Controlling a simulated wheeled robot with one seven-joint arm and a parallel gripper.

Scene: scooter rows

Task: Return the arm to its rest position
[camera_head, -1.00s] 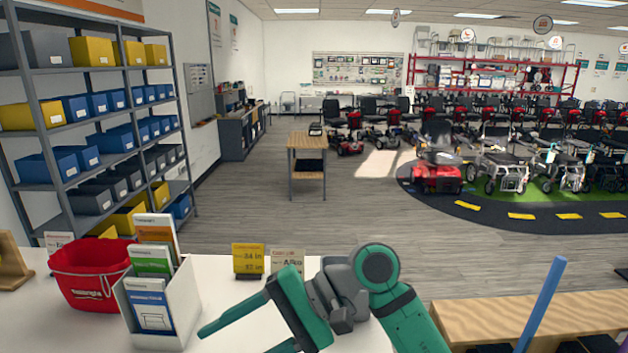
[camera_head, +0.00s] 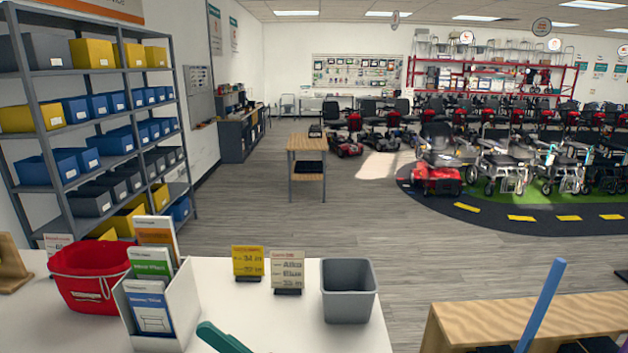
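On the counter stand a red basket (camera_head: 85,280), a yellow sign (camera_head: 247,262), a white sign (camera_head: 288,270) and a grey bin (camera_head: 348,290). A wooden bench (camera_head: 540,318) and a blue pole (camera_head: 540,305) are at the lower right. Open floor lies beyond.

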